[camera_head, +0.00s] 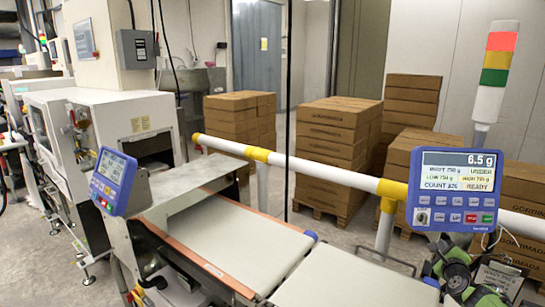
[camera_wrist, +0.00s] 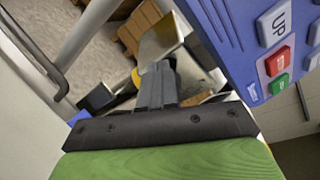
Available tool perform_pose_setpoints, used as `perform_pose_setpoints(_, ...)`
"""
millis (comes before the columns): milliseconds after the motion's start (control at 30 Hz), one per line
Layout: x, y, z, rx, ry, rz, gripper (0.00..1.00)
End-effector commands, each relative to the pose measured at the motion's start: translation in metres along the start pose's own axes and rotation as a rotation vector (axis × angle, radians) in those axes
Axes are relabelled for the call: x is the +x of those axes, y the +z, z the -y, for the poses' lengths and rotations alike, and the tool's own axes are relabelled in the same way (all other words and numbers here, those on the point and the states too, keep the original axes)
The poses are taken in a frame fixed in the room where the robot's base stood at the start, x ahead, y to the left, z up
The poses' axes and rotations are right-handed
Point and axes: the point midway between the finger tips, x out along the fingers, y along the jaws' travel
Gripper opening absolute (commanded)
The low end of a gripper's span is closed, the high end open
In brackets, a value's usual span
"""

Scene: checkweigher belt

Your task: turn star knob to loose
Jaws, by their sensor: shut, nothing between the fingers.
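My gripper (camera_wrist: 157,72) shows in the wrist view with its dark grey fingers together and nothing between them. Its tips point toward a metal bracket (camera_wrist: 162,40) and a pale part beside it; I cannot tell whether they touch. The blue control panel (camera_head: 454,190) stands at the right in the head view, reading 6.5 g. Its edge and buttons fill the upper right of the wrist view (camera_wrist: 250,45), close beside the fingers. In the head view the fingers cannot be made out.
A white rail with yellow joints (camera_head: 257,154) crosses behind the belts. A pale conveyor belt (camera_head: 235,235) lies in front of it. A second blue panel (camera_head: 114,181) stands at the left. Stacked cartons (camera_head: 336,145) fill the back. A signal tower (camera_head: 497,75) rises at the right.

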Motion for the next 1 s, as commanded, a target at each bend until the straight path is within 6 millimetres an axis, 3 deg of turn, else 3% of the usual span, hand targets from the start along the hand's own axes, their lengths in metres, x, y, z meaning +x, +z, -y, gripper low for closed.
perform_pose_setpoints(1000,0.0005,-0.0068,0.0014,-0.002,-0.001,-0.004,0.0)
